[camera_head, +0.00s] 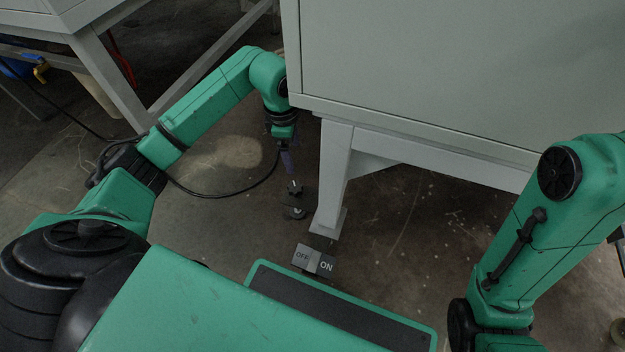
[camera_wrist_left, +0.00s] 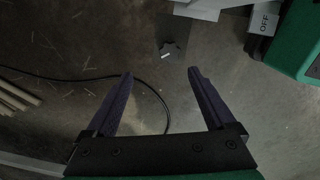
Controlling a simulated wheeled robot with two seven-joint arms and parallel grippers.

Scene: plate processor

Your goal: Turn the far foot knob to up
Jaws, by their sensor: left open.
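A dark foot knob (camera_head: 295,188) with a pale mark is low by the near leg of the grey cabinet, above the floor. In the left wrist view the knob (camera_wrist_left: 169,47) is ahead of the fingers, its pale mark slightly tilted. My left gripper (camera_head: 288,162) hangs pointing down just above the knob in the head view. In the left wrist view my left gripper (camera_wrist_left: 160,73) has two dark fingers spread wide with nothing between them. The knob appears apart from the fingers. Which setting the mark shows is unclear. My right gripper is out of view.
The cabinet leg (camera_head: 331,180) stands right of the knob. A grey OFF/ON block (camera_head: 313,262) sits near the leg's base, beside my green base. A black cable (camera_head: 222,194) crosses the floor at left. A bench frame (camera_head: 110,80) stands at upper left.

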